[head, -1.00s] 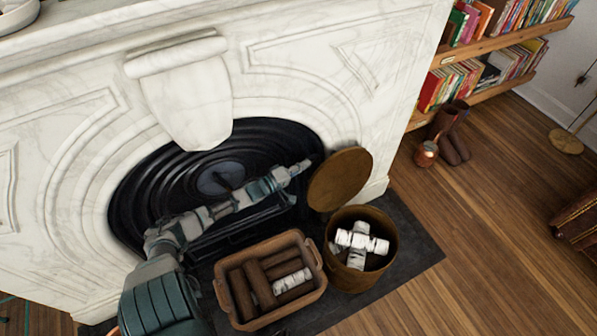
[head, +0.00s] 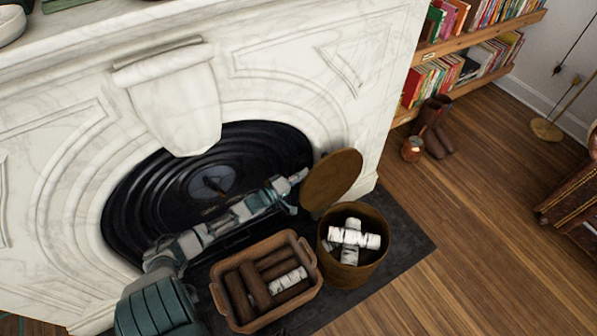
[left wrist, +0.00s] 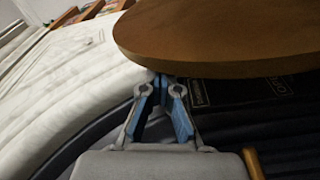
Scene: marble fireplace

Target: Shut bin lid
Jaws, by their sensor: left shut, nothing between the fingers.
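The bin (head: 363,272) is a round brown container with white-barked logs in it, on the dark hearth. Its round brown lid (head: 331,180) stands open, tilted up at the bin's back left rim. My left gripper (head: 301,175) is shut and empty at the lid's left edge, on the fireplace side. In the left wrist view the lid (left wrist: 225,38) spans the top right, and the gripper's blue fingertips (left wrist: 165,82) are close under its edge. I cannot tell whether they touch it. My right gripper is not in view.
A brown basket (head: 302,291) of logs sits left of the bin, below my left arm. The marble fireplace (head: 290,65) rises behind. A copper pot (head: 412,149) and boots (head: 433,125) stand by the bookshelf.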

